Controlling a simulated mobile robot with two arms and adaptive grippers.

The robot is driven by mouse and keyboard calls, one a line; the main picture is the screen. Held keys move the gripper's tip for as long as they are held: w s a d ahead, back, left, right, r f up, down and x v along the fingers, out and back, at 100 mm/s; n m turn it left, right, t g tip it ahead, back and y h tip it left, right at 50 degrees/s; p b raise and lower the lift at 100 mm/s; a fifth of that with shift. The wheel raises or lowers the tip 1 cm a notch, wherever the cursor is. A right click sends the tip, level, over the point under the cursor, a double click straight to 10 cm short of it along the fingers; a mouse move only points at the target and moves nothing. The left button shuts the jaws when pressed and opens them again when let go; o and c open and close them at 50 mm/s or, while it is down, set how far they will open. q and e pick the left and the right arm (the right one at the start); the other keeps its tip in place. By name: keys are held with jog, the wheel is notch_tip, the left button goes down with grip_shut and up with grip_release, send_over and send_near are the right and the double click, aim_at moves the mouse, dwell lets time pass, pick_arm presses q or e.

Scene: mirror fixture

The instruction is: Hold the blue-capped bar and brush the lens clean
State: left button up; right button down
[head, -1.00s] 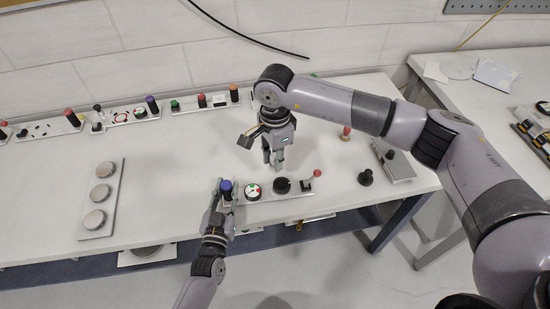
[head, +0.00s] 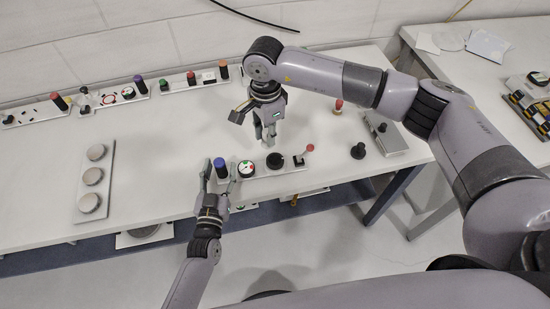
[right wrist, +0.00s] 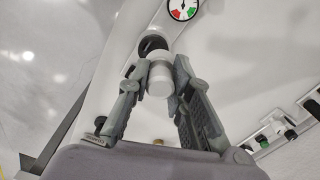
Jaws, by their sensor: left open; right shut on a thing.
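The bar (head: 262,174) lies near the table's front edge, its upright blue-capped post (head: 220,168) at its left end. My left gripper (head: 219,180) is open, with one finger on each side of this post; contact is unclear. The bar also carries a round gauge (head: 246,170) and a dark round part (head: 274,160), possibly the lens. My right gripper (head: 267,137) is above and behind this dark part. In the right wrist view it is shut on a pale cylinder (right wrist: 160,79), possibly the brush. A dark round thing (right wrist: 152,46) appears beyond it; contact cannot be told.
A red-tipped lever (head: 309,149) stands at the bar's right end. A black knob (head: 357,151) and a grey box (head: 386,137) stand further right. A plate with round discs (head: 95,177) lies left. Fixture strips line the back edge; the table's left middle is clear.

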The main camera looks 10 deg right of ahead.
pick_arm(q)
jog(key=v, duration=1.1)
